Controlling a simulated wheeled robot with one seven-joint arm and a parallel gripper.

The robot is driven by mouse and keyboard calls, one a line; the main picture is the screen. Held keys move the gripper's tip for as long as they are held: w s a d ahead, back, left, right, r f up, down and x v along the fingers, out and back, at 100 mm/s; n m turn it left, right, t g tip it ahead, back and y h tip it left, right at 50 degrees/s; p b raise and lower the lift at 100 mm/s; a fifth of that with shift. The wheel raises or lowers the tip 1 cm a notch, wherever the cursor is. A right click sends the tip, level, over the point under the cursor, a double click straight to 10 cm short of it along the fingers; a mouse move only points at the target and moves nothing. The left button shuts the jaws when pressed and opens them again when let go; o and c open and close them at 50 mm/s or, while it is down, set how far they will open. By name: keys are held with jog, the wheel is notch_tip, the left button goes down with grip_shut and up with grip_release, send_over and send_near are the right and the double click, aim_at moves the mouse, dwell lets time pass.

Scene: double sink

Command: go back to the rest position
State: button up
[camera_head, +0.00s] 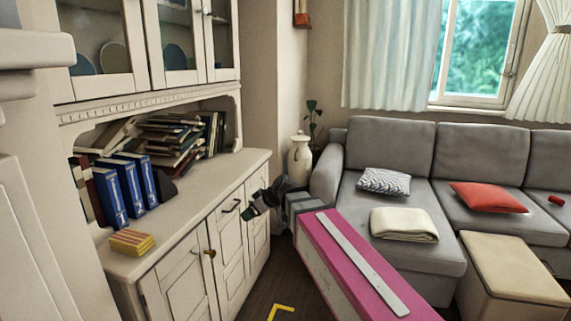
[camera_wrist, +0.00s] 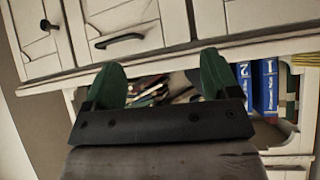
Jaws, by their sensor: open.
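My gripper (camera_head: 254,206) is in front of the white sideboard's doors, just below the countertop edge. Its two green fingers show in the wrist view (camera_wrist: 160,76), spread apart with nothing between them. The wrist view appears upside down, with sideboard doors at the top and books lower down. My pink and grey arm reaches in from the bottom right of the head view, over the floor in front of the sofa. I cannot tell whether the gripper touches the sideboard.
The white sideboard (camera_head: 215,185) holds blue numbered binders (camera_head: 128,186), piled books (camera_head: 172,138) and a striped yellow block (camera_head: 132,242). A white vase (camera_head: 300,158) stands beyond it. A grey sofa (camera_head: 388,150) and beige ottoman (camera_head: 508,268) are at right. Dark floor shows between.

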jog(key=s+d+f+m+g+h, duration=0.1)
jog(key=s+d+f+m+h, duration=0.2)
jog(key=d+f, duration=0.4)
jog(key=s+d+f+m+g+h, duration=0.1)
jog(key=s+d+f+m, duration=0.3)
jog(key=d+f, duration=0.4)
jog(key=s+d+f+m+g+h, duration=0.2)
jog(key=s+d+f+m+h, duration=0.2)
jog(key=d, duration=1.1)
notch_tip(320, 180, down, 3)
jog(key=shift+s+d+f+m+h, duration=0.2)
jog(key=shift+s+d+m+h, duration=0.1)
jog(key=shift+m, duration=0.5)
